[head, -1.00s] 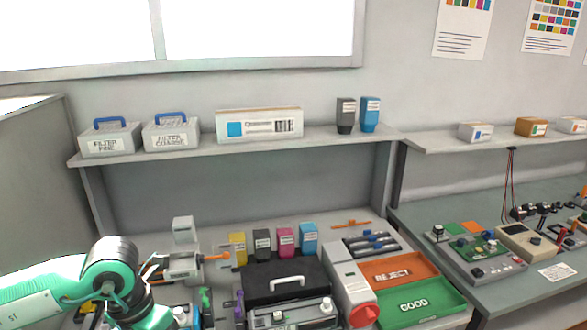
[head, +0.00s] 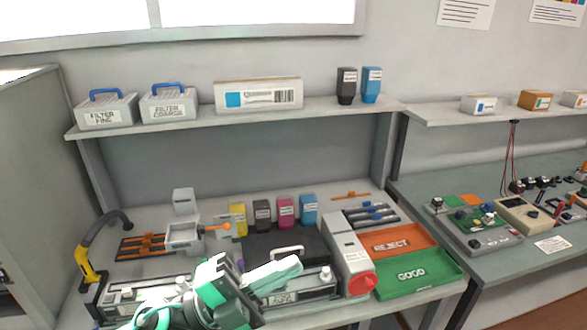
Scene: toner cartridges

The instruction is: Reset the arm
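My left arm comes in at the bottom of the head view, with its dark and green wrist and gripper (head: 225,292) over the front of the bench. The fingers are not clear, so I cannot tell whether they are open or shut. The arm partly hides a black case (head: 262,246) with a pale handle and the grey apparatus (head: 312,288) at the front edge. I see nothing clearly held. My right gripper is not in view.
Yellow, black, magenta (head: 285,212) and cyan (head: 309,210) cartridges stand behind the case. A white unit with a red knob (head: 361,284) stands beside the orange REJECT tray (head: 412,251) and green GOOD tray (head: 440,279). A shelf (head: 205,127) runs above; a black-yellow hooked tool (head: 88,262) is at left.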

